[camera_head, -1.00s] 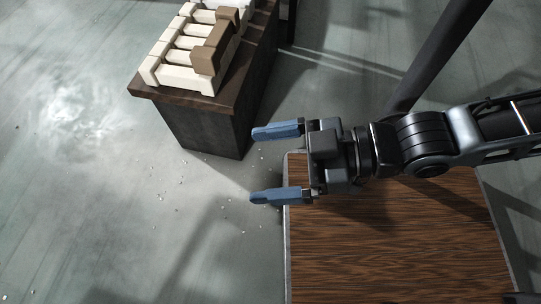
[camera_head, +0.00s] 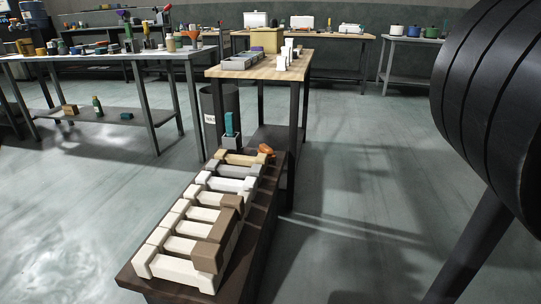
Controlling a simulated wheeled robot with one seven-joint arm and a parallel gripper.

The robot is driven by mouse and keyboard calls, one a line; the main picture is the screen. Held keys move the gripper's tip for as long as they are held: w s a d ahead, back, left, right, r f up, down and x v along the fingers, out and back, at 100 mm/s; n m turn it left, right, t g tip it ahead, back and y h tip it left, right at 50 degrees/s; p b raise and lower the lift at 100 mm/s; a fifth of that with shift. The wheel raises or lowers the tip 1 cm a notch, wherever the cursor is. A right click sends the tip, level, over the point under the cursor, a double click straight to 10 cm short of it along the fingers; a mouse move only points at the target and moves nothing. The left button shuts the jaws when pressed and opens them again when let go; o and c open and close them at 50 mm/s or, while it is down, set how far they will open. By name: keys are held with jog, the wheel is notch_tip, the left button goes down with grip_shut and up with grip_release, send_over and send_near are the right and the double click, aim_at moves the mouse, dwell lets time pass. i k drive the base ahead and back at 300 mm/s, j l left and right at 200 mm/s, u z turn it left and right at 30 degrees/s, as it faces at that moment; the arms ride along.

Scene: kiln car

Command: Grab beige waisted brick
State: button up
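The beige waisted brick (camera_head: 241,159) lies at the far end of a row of waisted bricks on a dark wooden stand. Its two thick ends and narrower middle show. A grey waisted brick (camera_head: 240,171) lies just in front of it. My gripper is out of the picture. Only a large dark ribbed part of my arm shows at the right edge, far from the brick.
Several white bricks (camera_head: 180,270) fill the near part of the stand (camera_head: 150,290), with a brown brick (camera_head: 220,235) across their right ends. An orange object (camera_head: 266,149) lies beyond the beige brick. A wooden-topped table (camera_head: 262,68) stands behind. Floor is clear at right.

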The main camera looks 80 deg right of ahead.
aim_at(222, 154)
jog(key=z, duration=1.5)
